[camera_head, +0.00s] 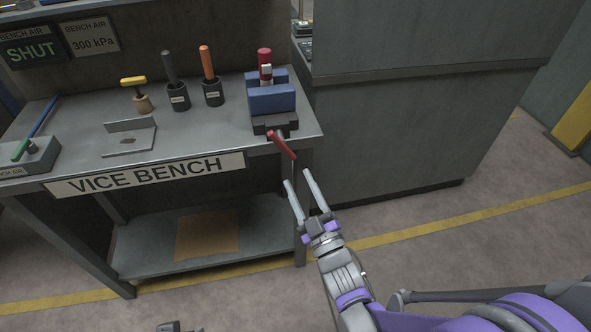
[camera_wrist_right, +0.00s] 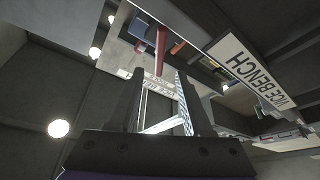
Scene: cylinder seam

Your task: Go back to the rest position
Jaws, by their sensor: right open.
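My right gripper (camera_head: 298,178) is open and empty in front of the bench's right corner. Its two fingers are apart and point up toward the bench. A red handle (camera_head: 282,145) sticks out from the front of the blue vice (camera_head: 272,98), just beyond the fingertips, with a visible gap. A red cylinder with a pale band (camera_head: 265,62) stands upright in the vice. In the right wrist view my right gripper's dark fingers (camera_wrist_right: 160,75) are apart with nothing held, and the red handle (camera_wrist_right: 161,45) shows beyond them.
The vice bench (camera_head: 70,150) holds two dark cups with handled tools, a yellow-handled tool (camera_head: 134,82) and a metal bracket (camera_head: 129,137). A grey cabinet (camera_head: 400,120) stands to the right. Floor (camera_head: 500,200) is open in front of it. A small grey part shows at the bottom edge.

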